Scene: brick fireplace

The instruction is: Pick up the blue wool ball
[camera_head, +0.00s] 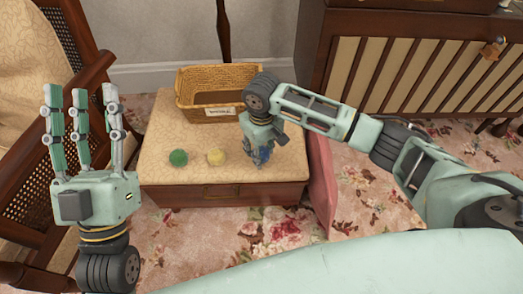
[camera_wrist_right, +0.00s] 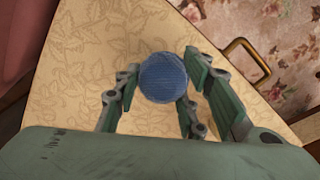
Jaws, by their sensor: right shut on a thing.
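The blue wool ball (camera_wrist_right: 163,77) shows in the right wrist view between the green fingers of my right gripper, with the patterned top of the bench behind it. My right gripper (camera_head: 259,158) points down over the right part of the bench top and is shut on the ball. In the head view the hand and fingers mostly hide the ball. Whether the ball still touches the bench top, I cannot tell. My left gripper (camera_head: 82,110) is at the left, upright, with its fingers straight, open and empty.
The cushioned bench (camera_head: 165,145) holds a green ball (camera_head: 178,158), a yellow ball (camera_head: 216,157) and a wicker basket (camera_head: 190,97) with a label at the back. A wooden chair (camera_head: 30,165) stands at left, a slatted cabinet (camera_head: 400,70) at back right. Floral carpet lies in front.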

